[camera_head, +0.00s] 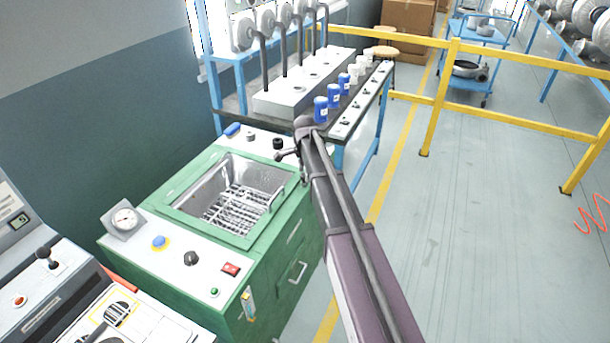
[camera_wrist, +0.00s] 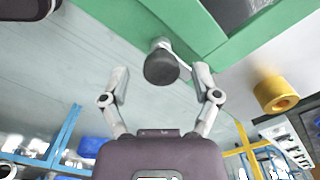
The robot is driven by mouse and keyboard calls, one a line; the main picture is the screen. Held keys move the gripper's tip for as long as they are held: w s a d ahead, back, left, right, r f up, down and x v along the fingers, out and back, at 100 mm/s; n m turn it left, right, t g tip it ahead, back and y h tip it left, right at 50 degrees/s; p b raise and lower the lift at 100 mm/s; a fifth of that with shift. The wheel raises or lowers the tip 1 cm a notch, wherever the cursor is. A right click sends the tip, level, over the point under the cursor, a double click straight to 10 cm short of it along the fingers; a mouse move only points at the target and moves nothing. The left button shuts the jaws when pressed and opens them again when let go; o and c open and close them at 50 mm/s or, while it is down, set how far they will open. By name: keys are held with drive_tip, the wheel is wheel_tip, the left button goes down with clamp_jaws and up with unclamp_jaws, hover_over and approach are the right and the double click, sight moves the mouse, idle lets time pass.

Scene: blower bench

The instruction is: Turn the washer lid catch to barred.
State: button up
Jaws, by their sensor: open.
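The green washer (camera_head: 262,246) stands at left centre in the head view, its basin (camera_head: 187,207) open to view with a wire rack inside. In the wrist view a dark round knob (camera_wrist: 161,68) on a pale stem sits by the washer's green edge (camera_wrist: 190,25); it seems to be the lid catch. My gripper (camera_wrist: 161,78) is open, with one finger on each side of the knob and no clear contact. In the head view my gripper (camera_head: 287,155) is at the washer's back right corner, and my arm hides part of that side. I cannot read the catch's setting.
A black knob (camera_head: 278,143) stands on the washer's back panel, close to my gripper. A yellow ring-like part (camera_wrist: 277,93) is right of the fingers in the wrist view. A bench with blue cups (camera_head: 320,109) stands behind. A yellow rail (camera_head: 500,117) borders open floor at right.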

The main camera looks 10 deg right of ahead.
clamp_jaws()
drive_tip(key=shift+s+n, duration=0.1)
drive_tip(key=shift+n, duration=0.4)
drive_tip(key=n, duration=0.3)
drive_tip(key=shift+n, duration=0.4)
drive_tip(key=n, duration=1.3)
